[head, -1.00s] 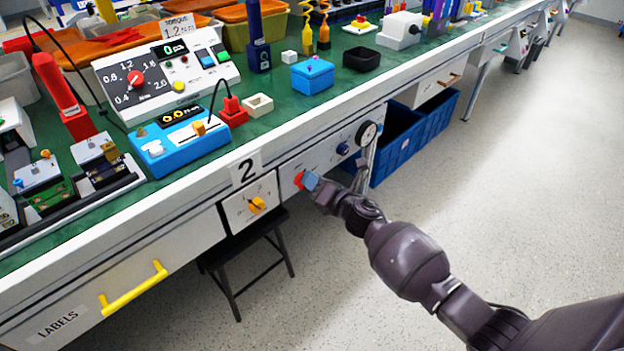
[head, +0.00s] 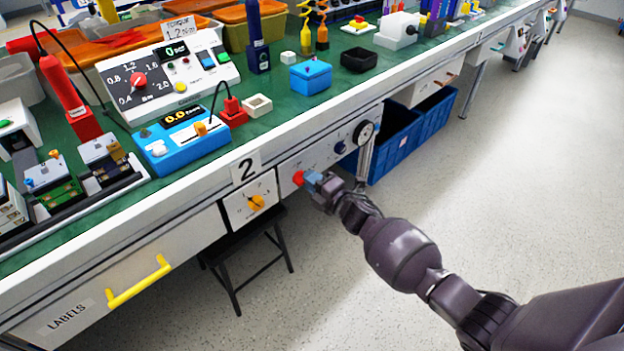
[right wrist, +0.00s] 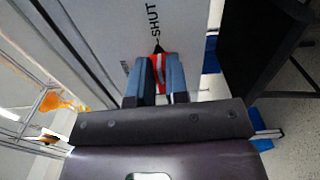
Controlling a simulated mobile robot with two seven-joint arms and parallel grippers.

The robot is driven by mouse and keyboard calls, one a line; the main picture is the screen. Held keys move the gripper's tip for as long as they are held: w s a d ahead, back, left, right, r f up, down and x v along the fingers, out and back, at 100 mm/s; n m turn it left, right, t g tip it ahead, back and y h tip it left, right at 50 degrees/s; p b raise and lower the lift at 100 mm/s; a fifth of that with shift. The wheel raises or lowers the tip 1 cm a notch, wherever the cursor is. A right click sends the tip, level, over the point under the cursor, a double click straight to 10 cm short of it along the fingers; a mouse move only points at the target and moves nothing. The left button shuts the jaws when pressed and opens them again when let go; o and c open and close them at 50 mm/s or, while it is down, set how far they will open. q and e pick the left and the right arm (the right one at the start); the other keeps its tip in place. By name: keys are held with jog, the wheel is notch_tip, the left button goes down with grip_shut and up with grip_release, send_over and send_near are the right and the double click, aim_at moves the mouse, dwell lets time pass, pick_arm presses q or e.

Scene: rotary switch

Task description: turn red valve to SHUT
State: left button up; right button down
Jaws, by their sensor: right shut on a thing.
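The red valve (head: 298,178) is a small knob on the grey panel under the bench's front edge. It also shows in the right wrist view (right wrist: 157,63), between blue fingers, partly hidden by them. Its dark pointer tip lies close to the tick beside the word SHUT (right wrist: 153,20). A second label beside the knob is too small to read. My right gripper (head: 311,181) is shut on the red valve, its fingers on either side in the right wrist view (right wrist: 160,76). My left gripper is not in view.
A yellow knob (head: 256,202) sits on a white plate left of the valve. A blue knob (head: 340,147) and a round gauge (head: 363,131) are to its right. A black stool (head: 245,262) stands below, and blue bins (head: 395,150) stand right. The floor nearer me is clear.

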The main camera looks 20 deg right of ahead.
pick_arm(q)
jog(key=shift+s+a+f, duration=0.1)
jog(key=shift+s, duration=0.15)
pick_arm(e)
jog(key=shift+m, duration=0.3)
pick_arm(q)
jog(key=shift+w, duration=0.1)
pick_arm(e)
jog(key=c, duration=1.3)
grip_release()
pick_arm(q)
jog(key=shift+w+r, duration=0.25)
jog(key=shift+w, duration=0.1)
pick_arm(e)
jog(key=shift+o, duration=0.9)
pick_arm(q)
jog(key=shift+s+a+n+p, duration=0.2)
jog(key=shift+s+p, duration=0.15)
jog(key=shift+p, duration=0.25)
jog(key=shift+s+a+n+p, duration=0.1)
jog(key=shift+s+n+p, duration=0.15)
jog(key=shift+p, duration=0.35)
pick_arm(e)
jog(key=v, duration=1.1)
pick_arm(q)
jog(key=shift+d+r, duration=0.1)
